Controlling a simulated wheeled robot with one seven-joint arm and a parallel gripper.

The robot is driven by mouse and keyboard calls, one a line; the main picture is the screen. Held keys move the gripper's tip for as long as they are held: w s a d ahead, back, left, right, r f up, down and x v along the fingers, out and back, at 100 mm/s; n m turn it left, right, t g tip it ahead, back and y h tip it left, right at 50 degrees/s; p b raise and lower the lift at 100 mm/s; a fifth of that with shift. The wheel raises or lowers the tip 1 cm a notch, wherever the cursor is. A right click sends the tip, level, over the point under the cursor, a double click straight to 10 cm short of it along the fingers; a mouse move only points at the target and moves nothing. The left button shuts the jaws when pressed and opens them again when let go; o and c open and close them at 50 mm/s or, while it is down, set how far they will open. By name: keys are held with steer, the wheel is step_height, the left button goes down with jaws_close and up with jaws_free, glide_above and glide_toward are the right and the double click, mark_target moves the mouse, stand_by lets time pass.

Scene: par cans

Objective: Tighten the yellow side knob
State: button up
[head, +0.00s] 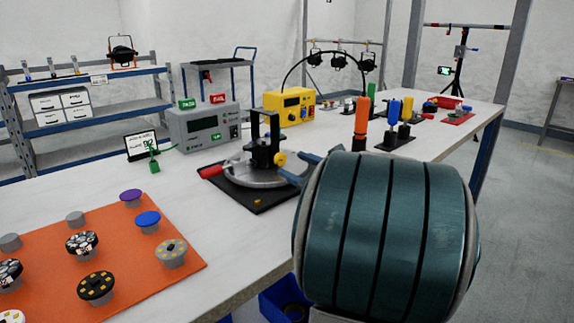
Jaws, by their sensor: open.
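The yellow side knob (279,159) sits on the right side of the black fixture (262,150), which has an upright black bracket and a round silver part on a black base plate (262,204). A red handle (211,171) sticks out on the fixture's left. My gripper (293,167) is open just right of the knob, with blue-grey fingers apart and nothing visible between them. I cannot tell whether a finger touches the knob. My large teal arm link hides most of the gripper and the table behind it.
An orange mat (115,285) with several round pucks lies at front left. A grey tester box (205,127) and a yellow box (291,105) stand behind the fixture. Orange (362,125) and blue-handled (394,112) tools stand upright to the right. Bare white table (190,175) lies left of the fixture.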

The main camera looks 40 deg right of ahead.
mark_target(283, 160)
steer(key=shift+w+a, duration=0.15)
steer(key=shift+w, duration=0.8)
steer(key=shift+w+a, duration=0.1)
steer(key=shift+w, duration=0.8)
steer(key=c, duration=1)
steer(key=shift+m+b, duration=0.3)
steer(key=shift+b, duration=0.1)
steer(key=m+b, duration=0.1)
steer(key=m, duration=0.2)
steer(key=shift+f+m, duration=0.1)
steer(key=shift+m, duration=0.2)
steer(key=m, duration=0.5)
steer(key=shift+b, duration=0.4)
steer(key=shift+d, duration=0.1)
